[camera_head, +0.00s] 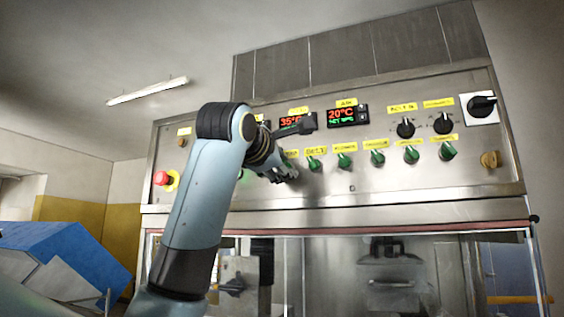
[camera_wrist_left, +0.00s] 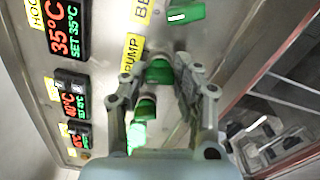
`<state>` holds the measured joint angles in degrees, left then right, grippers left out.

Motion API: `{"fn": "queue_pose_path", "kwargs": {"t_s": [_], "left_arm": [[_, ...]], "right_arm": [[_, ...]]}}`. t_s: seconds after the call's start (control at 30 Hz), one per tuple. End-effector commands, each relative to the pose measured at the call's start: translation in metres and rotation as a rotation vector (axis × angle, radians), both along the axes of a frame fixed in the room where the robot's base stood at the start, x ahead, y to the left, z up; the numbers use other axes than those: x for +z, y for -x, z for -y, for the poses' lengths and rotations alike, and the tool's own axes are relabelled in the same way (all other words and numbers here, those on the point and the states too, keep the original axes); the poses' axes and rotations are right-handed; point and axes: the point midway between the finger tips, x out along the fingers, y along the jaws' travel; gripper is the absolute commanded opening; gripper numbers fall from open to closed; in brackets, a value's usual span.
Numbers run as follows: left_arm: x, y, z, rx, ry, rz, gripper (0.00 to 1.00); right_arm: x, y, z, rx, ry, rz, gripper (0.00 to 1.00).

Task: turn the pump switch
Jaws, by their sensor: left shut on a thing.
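The pump switch (camera_wrist_left: 158,71) is a green rotary knob beside the yellow PUMP label (camera_wrist_left: 132,50) in the left wrist view. My left gripper (camera_wrist_left: 156,76) has its fingers on both sides of this knob and is shut on it. In the head view my left gripper (camera_head: 283,172) reaches the steel panel from the left, and its fingers hide the pump switch. The switch's exact angle is hard to tell between the fingers. My right gripper is not in view.
Several other green knobs (camera_head: 345,160) line the panel (camera_head: 352,188) to the right. Above are temperature displays (camera_head: 347,116) and black knobs (camera_head: 405,128). A red emergency button (camera_head: 162,178) is at the left. In the wrist view another green knob (camera_wrist_left: 146,108) lies between my fingers' bases.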

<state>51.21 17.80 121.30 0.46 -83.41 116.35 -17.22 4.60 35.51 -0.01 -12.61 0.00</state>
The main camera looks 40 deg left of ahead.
Motion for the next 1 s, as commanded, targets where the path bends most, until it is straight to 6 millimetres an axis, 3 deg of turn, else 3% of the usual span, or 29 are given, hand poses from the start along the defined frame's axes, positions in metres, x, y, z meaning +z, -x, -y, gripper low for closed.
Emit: {"fn": "queue_pose_path", "kwargs": {"t_s": [0.6, 1.0], "left_arm": [[-0.001, 0.0, 0.0, -0.001, -0.541, -0.136, 0.0], [-0.002, 0.0, 0.0, -0.002, -0.743, -0.183, 0.0]], "right_arm": [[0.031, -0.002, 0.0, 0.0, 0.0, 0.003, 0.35], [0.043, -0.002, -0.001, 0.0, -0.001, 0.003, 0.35]]}}
